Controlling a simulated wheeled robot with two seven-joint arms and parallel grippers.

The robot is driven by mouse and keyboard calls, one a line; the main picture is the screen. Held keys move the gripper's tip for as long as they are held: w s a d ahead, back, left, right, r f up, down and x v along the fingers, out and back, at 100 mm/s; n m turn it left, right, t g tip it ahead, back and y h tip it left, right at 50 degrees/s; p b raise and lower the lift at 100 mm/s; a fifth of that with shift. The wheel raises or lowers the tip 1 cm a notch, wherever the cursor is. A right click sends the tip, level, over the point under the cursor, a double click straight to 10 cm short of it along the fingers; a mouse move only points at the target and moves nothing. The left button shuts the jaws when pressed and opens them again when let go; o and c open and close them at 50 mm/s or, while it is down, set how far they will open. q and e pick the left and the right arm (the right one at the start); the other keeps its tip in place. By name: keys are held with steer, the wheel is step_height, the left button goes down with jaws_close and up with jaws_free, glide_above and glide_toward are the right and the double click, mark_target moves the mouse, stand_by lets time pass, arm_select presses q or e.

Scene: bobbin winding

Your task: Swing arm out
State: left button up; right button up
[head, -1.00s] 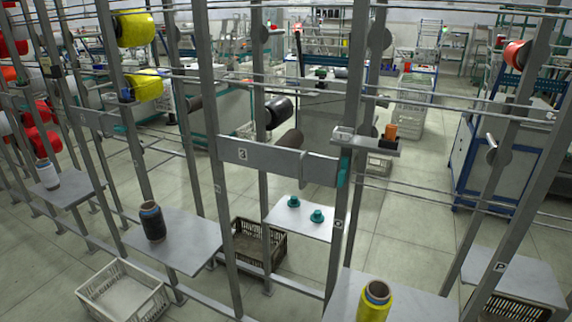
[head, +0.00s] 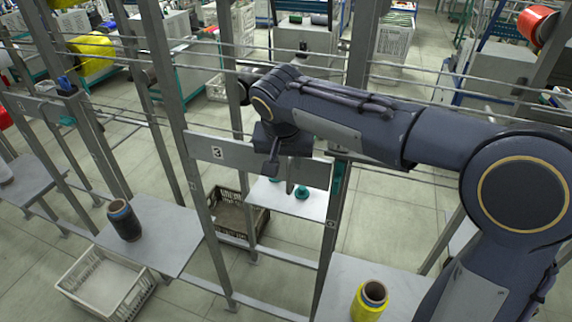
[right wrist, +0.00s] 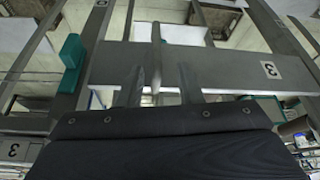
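My right gripper (head: 281,175) hangs in front of the grey panel (head: 204,150) marked 3, its fingers pointing down. In the right wrist view the gripper (right wrist: 158,82) shows two separated fingers, so it is open. A thin grey bar (right wrist: 155,42) shows between the fingers; I cannot tell whether it is the swing arm, nor whether they touch it. The panel crosses behind them (right wrist: 225,68). A teal block (right wrist: 72,52) sits on the post beside it. My forearm hides the upper part of this station in the head view. My left gripper is not in view.
A black spool (head: 124,220) stands on the left shelf, a yellow spool (head: 370,300) on the front one. Crates (head: 105,282) stand on the floor. Upright posts and thin rails (head: 420,82) surround the arm.

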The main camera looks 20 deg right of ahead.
mark_target(289, 174)
steer(key=x, duration=0.6)
steer(key=shift+s+d+f+p, duration=0.1)
steer(key=shift+s+f+p, duration=0.05)
steer(key=shift+f+p, duration=0.2)
steer(key=shift+r, duration=0.1)
jaws_close()
